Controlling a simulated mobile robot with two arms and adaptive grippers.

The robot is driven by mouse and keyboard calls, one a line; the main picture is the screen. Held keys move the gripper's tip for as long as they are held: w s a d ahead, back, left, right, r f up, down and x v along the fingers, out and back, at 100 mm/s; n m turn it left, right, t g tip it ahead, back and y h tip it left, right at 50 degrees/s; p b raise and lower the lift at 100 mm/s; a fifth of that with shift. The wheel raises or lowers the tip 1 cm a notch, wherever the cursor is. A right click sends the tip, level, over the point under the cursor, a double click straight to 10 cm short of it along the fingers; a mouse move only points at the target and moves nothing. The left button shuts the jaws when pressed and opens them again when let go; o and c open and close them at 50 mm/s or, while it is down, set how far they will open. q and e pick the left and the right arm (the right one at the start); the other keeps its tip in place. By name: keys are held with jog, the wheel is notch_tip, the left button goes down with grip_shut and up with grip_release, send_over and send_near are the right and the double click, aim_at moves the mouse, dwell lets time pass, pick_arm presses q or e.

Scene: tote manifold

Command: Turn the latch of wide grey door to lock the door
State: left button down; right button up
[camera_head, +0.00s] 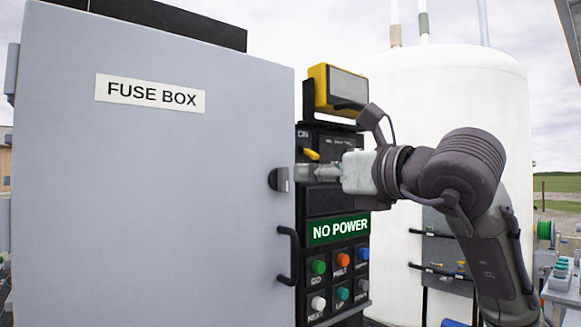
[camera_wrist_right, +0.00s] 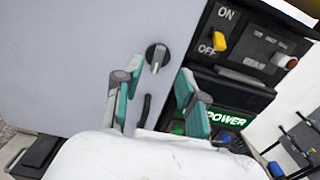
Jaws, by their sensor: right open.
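The wide grey door (camera_head: 150,190) of the fuse box fills the left of the head view; it also shows in the right wrist view (camera_wrist_right: 80,60). Its latch (camera_head: 280,179) is a small dark knob with a light grey grip near the door's right edge. In the right wrist view the latch (camera_wrist_right: 156,56) lies ahead of and between the fingertips, apart from them. My right gripper (camera_head: 304,173) comes in from the right, just right of the latch. Its green-padded fingers (camera_wrist_right: 160,88) are open and empty. My left gripper is not in view.
A black door handle (camera_head: 289,256) is below the latch. Right of the door is a black panel with a yellow switch (camera_wrist_right: 219,41), a green NO POWER sign (camera_head: 338,229) and several coloured buttons (camera_head: 319,267). A yellow box (camera_head: 321,88) sits above. A white tank (camera_head: 450,90) stands behind.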

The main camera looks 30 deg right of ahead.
aim_at(287, 173)
jog(key=w, duration=0.2)
jog(key=w+p, duration=0.1)
jog(key=w, duration=0.2)
jog(key=shift+w+a+p, duration=0.25)
jog(key=shift+w+p, duration=0.05)
jog(key=shift+w, duration=0.55)
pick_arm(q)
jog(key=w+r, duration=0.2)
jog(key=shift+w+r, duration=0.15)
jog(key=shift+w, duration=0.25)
pick_arm(e)
grip_shut()
